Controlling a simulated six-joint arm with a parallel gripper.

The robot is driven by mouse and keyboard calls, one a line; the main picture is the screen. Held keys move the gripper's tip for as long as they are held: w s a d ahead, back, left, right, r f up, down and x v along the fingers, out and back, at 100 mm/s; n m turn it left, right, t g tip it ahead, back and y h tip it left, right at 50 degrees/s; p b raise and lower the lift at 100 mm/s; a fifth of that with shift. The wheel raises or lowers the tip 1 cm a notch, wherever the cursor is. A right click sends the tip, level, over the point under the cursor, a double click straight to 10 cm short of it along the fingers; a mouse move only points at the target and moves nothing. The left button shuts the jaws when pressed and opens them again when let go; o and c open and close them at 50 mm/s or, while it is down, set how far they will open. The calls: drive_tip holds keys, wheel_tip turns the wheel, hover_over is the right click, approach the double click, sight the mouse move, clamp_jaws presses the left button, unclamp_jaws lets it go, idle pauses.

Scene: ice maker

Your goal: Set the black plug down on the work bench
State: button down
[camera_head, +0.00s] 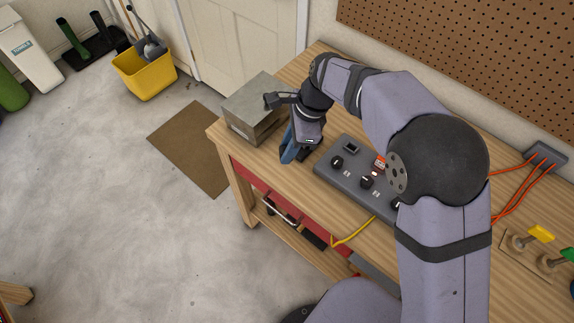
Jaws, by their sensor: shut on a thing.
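My gripper (297,152) points down over the work bench (222,136), near its front-left part, between the grey metal box and the control panel. It is shut on the black plug (307,155), of which only a small dark part shows beside the blue finger. The rest of the plug is hidden by the gripper. I cannot tell whether the plug touches the bench top.
The grey metal box (243,105) stands just left of my gripper. The grey control panel (330,176) with black knobs lies to the right. Orange cords run to a grey power strip (546,152). A yellow cord (355,234) hangs over the front edge.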

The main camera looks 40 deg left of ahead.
drive_tip(key=shift+f+p, duration=1)
drive_tip(key=shift+f, duration=2.75)
drive_tip(key=shift+f, duration=0.2)
drive_tip(key=c, duration=1.5)
unclamp_jaws()
drive_tip(key=shift+c, duration=0.2)
